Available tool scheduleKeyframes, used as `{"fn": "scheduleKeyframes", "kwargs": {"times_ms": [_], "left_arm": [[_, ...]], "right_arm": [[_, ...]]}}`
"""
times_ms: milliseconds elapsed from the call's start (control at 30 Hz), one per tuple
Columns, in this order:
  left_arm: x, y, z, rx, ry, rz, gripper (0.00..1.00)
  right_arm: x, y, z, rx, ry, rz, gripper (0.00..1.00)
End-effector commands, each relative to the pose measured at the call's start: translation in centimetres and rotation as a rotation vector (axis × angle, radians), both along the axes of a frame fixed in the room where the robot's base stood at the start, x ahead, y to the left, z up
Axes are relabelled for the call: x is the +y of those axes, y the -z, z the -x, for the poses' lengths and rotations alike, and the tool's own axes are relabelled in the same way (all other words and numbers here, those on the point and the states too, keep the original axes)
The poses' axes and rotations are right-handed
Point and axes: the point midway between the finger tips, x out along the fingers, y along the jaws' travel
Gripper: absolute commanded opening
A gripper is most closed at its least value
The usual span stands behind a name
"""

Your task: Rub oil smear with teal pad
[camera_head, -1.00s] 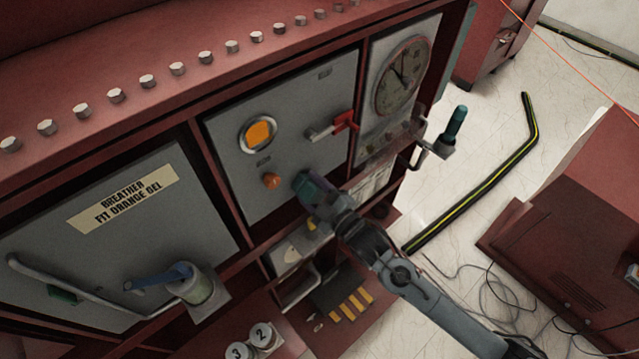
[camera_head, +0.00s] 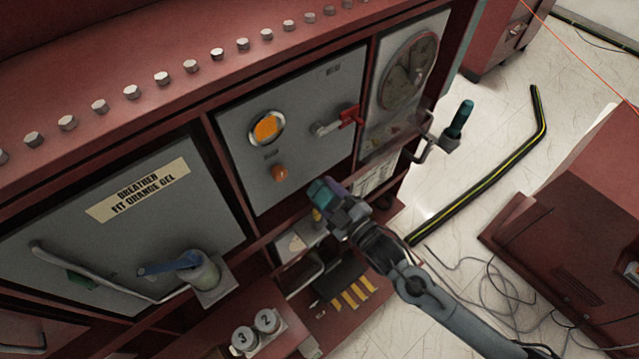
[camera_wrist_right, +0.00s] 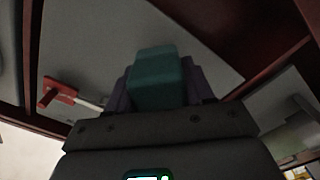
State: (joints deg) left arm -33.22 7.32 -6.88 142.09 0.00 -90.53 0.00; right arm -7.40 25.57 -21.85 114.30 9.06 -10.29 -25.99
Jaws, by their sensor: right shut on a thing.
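The teal pad (camera_head: 319,190) is at the tip of my right gripper (camera_head: 330,200), in front of the lower edge of the middle grey panel (camera_head: 312,115). In the right wrist view the teal pad (camera_wrist_right: 157,78) stands between the purple-grey fingers, which are shut on it. The panel lies beyond it; whether the pad touches it I cannot tell. I cannot make out the oil smear in either view. My left gripper is not in view.
An orange knob (camera_head: 279,173) and a red-handled lever (camera_head: 350,117) stick out of the panel near my right gripper. A crank with a teal grip (camera_head: 461,118) stands at the right corner. A shelf below holds cylinders marked 2 and 3 (camera_head: 255,331).

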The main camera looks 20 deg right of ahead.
Motion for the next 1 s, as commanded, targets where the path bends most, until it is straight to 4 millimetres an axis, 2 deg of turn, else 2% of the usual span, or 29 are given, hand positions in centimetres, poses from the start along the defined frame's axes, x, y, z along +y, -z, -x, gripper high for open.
{"fn": "scheduleKeyframes", "kwargs": {"times_ms": [200,667,1000], "left_arm": [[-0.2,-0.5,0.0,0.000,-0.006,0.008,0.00],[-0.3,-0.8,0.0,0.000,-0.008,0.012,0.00],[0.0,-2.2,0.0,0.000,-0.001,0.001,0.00]], "right_arm": [[-0.4,-0.1,1.1,0.001,0.001,0.000,0.28],[-0.5,-0.1,1.5,0.001,0.001,0.000,0.28],[-1.1,-0.2,3.7,0.002,0.000,-0.001,0.28]]}}
